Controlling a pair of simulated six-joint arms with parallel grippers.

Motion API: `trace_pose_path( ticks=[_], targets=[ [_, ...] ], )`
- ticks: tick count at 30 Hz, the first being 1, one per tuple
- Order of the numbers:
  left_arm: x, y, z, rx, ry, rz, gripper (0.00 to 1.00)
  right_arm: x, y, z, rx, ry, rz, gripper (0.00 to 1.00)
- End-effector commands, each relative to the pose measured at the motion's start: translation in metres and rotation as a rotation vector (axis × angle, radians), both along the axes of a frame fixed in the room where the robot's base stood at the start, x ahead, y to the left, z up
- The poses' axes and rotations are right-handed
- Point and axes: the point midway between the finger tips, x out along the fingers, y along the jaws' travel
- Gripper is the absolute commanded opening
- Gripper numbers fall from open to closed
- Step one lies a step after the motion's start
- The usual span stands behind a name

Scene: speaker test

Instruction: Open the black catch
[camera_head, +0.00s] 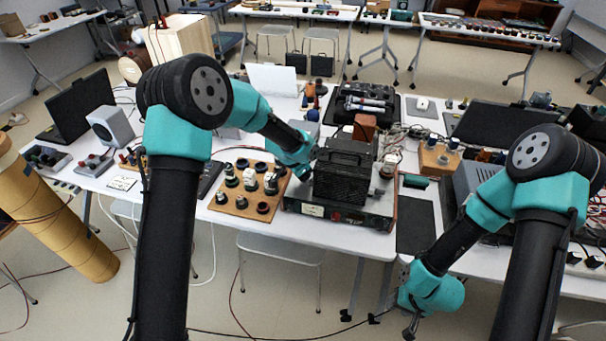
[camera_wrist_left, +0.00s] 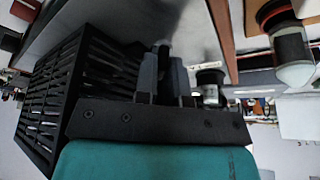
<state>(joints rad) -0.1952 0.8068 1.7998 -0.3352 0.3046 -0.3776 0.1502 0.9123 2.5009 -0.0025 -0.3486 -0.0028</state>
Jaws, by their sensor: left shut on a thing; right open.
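A black slatted case (camera_head: 343,178) with a top handle stands on a dark, low base unit (camera_head: 340,212) at the front edge of the middle table. My left gripper (camera_head: 314,154) is at the case's left side, largely hidden by its wrist. In the left wrist view the slatted case (camera_wrist_left: 82,90) is on the left, and my left gripper's fingers (camera_wrist_left: 163,70) are shut on a small dark piece at their tips, which looks like the black catch; its shape is mostly hidden. My right gripper (camera_head: 410,328) is open and empty, low in front of the table.
A wooden board (camera_head: 228,202) with several dark round parts lies left of the case. A black tray (camera_head: 372,88) with microphones is behind. A dark flat panel (camera_head: 416,228) and a grey box are to the right. Free floor shows in front of the table.

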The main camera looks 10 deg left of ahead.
Motion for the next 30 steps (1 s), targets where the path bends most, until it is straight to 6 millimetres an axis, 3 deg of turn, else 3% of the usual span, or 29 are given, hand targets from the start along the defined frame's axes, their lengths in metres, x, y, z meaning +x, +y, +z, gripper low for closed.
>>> trace_pose_path(
  ticks=[11,12,19,30],
  targets=[
    [0.0001,0.0,0.0006,0.0,0.0,0.002,0.0,0.0,0.0,0.0,0.0,0.0,0.0,0.43],
    [0.0001,0.0,0.0006,0.0,0.0,0.002,0.14,0.0,0.0,0.0,0.0,0.0,0.0,0.43],
    [0.0001,0.0001,0.0002,0.0,0.0,0.002,0.36,0.0,0.0,0.0,0.0,0.0,0.0,0.43],
    [-0.0009,0.0014,0.0048,0.0,-0.001,0.003,0.36,0.0,0.0,0.0,0.0,0.0,0.0,0.43]
  ],
)
